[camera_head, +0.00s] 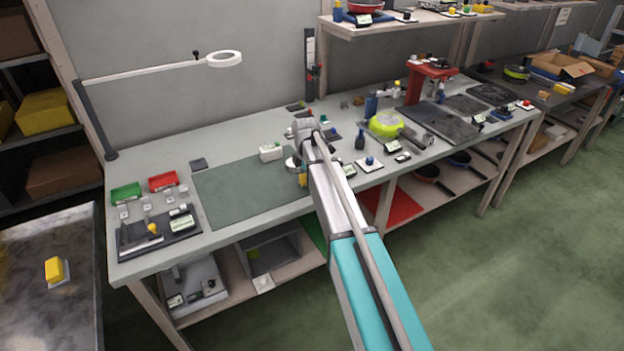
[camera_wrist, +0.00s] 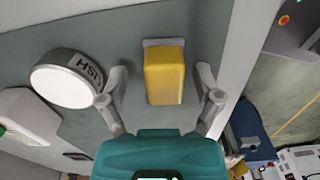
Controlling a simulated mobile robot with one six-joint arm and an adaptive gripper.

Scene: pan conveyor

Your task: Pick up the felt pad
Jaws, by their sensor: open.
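No label marks the felt pad, so I cannot tell for sure which thing it is. A yellow block (camera_wrist: 164,78) with a thin grey piece (camera_wrist: 164,42) showing at its far end lies between my fingers in the wrist view. Part of the yellow block also shows beside my arm in the head view (camera_head: 303,180). My gripper (camera_wrist: 163,92) is open around the block, with a gap on each side. In the head view my arm hides most of the gripper. A small dark grey square (camera_head: 198,163) lies near the back of the bench.
A round white item with a dark lettered band (camera_wrist: 66,80) stands close to my left finger. A green mat (camera_head: 240,205) lies on the bench, mostly clear. Bottles and small parts crowd the bench right of my arm. A magnifier lamp (camera_head: 222,59) overhangs the back left.

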